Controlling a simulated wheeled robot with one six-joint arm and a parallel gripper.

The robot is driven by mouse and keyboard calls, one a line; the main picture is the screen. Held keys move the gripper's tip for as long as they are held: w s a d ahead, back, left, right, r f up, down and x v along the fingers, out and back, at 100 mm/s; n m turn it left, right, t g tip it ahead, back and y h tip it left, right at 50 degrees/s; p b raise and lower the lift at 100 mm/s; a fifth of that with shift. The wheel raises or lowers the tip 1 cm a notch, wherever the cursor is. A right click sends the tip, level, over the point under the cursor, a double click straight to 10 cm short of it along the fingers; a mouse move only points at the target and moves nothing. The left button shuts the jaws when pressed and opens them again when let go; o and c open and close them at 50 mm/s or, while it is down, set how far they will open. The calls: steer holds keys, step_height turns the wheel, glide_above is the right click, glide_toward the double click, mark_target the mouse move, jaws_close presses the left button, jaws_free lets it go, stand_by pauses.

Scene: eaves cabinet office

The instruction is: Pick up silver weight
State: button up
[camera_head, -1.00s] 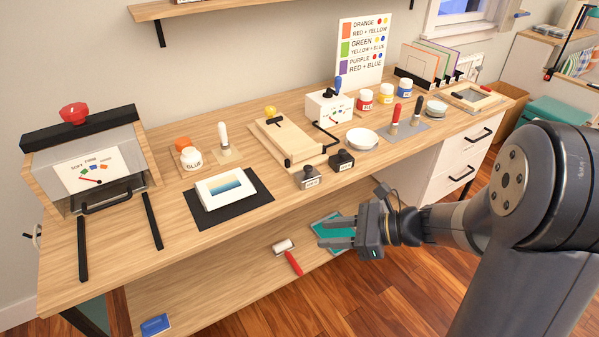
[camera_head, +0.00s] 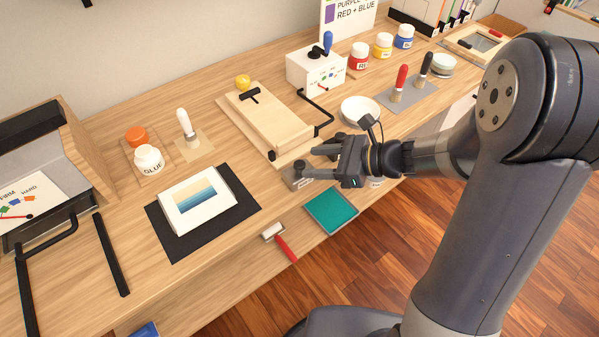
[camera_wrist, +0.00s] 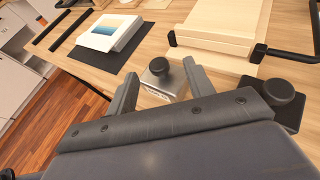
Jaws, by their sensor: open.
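The silver weight (camera_wrist: 158,85) is a small metal block with a round dark knob on top and a label on its front. In the wrist view it stands on the table near its front edge, between and just beyond my open fingers. In the head view the silver weight (camera_head: 291,182) is mostly hidden behind my gripper (camera_head: 318,158). In the wrist view my gripper (camera_wrist: 158,90) is open, and I cannot tell whether either finger touches the weight. A black weight (camera_wrist: 275,103) with a black knob stands to the right of the silver one.
A wooden press board (camera_head: 268,118) with a black handle lies behind the weights. A white bowl (camera_head: 361,110) stands to the right. A print on a black mat (camera_head: 243,206) lies to the left.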

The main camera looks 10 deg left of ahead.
mark_target(300, 163)
steer(key=x, duration=0.5)
steer(key=shift+s+f, duration=0.1)
steer(key=shift+s, duration=0.05)
steer(key=shift+c, duration=0.2)
steer(key=shift+d, duration=0.1)
jaws_close()
